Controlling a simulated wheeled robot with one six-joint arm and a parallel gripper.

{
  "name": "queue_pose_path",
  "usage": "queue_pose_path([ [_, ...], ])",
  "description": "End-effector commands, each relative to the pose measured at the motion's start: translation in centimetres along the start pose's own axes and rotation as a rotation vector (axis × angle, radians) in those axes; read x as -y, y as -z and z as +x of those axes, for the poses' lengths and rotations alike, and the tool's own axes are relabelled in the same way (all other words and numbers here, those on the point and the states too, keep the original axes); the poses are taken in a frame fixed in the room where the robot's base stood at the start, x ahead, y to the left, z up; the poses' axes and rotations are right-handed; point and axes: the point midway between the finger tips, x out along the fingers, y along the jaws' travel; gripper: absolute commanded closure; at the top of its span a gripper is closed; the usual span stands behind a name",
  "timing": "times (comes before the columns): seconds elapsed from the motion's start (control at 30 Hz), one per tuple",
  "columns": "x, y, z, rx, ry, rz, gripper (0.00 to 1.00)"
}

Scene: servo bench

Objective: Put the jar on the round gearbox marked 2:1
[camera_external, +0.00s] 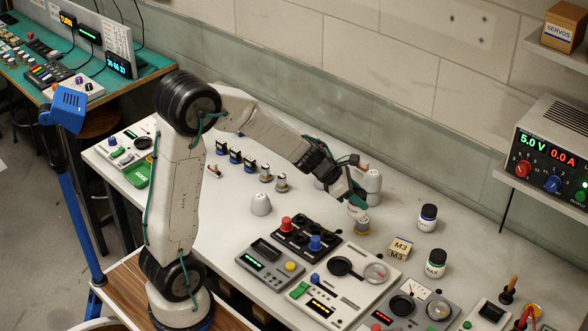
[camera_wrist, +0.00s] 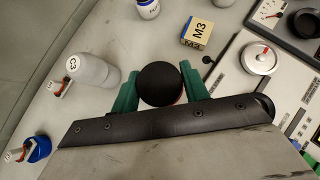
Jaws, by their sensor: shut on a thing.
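My gripper (camera_wrist: 160,86) is shut on a round thing with a black top, taken as the jar (camera_wrist: 161,82), between its green fingers. In the external view my gripper (camera_external: 355,198) points down over the middle of the bench, with a pale body (camera_external: 356,210) showing below the fingers. A small round metal-and-tan piece (camera_external: 361,226), which looks like a round gearbox, stands directly under it. I cannot tell whether the two touch. Similar round pieces (camera_external: 281,183) stand further left. No 2:1 mark is legible.
Two dark-lidded white jars (camera_external: 427,217) (camera_external: 436,264) and an M3 box (camera_external: 400,248) stand to the right. A white C3 bottle (camera_wrist: 92,70) is close to the gripper. Control panels (camera_external: 343,283) fill the front; a white cup (camera_external: 260,204) stands left. Some bench between is clear.

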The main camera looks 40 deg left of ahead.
Motion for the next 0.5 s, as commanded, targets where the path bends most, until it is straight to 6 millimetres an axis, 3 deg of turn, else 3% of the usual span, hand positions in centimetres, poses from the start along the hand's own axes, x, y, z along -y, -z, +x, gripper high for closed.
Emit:
queue_pose_path([
  [0.23, -1.5, -1.5, 2.0, 0.0, 0.0, 0.0, 0.82],
  [0.5, -1.5, 0.8, 4.3, -0.002, 0.0, -0.002, 0.82],
])
